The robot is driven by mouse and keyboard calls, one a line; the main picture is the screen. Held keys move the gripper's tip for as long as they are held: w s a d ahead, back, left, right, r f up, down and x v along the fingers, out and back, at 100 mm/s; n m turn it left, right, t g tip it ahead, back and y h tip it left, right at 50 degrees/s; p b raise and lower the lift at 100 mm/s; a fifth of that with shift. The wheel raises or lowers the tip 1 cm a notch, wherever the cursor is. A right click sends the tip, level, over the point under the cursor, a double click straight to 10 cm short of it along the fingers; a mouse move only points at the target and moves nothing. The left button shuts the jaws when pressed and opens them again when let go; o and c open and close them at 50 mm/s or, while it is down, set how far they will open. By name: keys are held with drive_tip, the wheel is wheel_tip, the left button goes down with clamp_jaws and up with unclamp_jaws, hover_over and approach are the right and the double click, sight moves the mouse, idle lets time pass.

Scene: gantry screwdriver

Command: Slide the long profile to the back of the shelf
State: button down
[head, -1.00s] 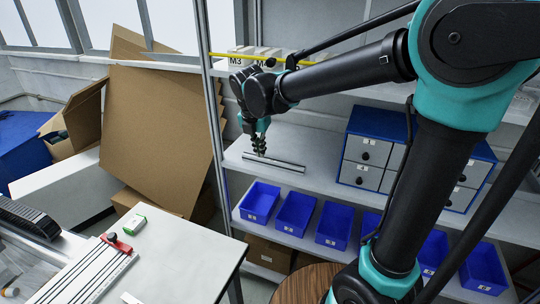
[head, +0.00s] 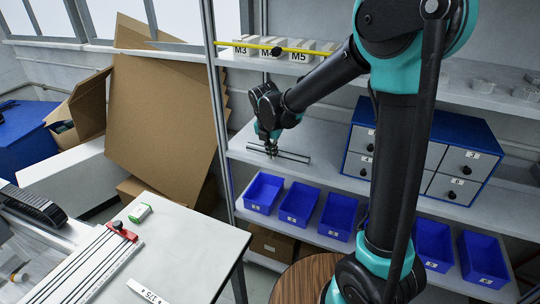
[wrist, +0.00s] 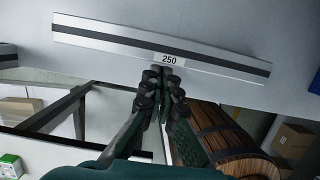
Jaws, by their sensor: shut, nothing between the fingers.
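A silver profile with a dark groove (head: 292,155) lies on the middle shelf (head: 330,150), left of the blue drawer unit. In the wrist view the profile (wrist: 110,38) runs across the top, tilted down to the right, with a "250" label at its near edge. My gripper (head: 270,152) is low over the shelf at the profile's near side, left of its middle in the head view. In the wrist view the shut fingertips (wrist: 166,76) are just below the label, with nothing between them. I cannot tell whether they touch the profile.
Blue bins (head: 298,203) stand on the shelf below. The blue drawer unit (head: 420,160) stands to the right. A shelf with M3, M4 and M5 boxes (head: 272,48) is above. A table (head: 185,250) and a wooden barrel (wrist: 215,135) are in front. Shelf behind the profile looks clear.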

drive_tip(key=w, duration=0.2)
drive_tip(key=w+d, duration=0.1)
drive_tip(key=w, duration=0.1)
drive_tip(key=w+d, duration=0.1)
drive_tip(key=w, duration=0.1)
drive_tip(key=shift+w+d, duration=0.25)
drive_tip(key=shift+w, duration=0.15)
drive_tip(key=shift+s, duration=0.1)
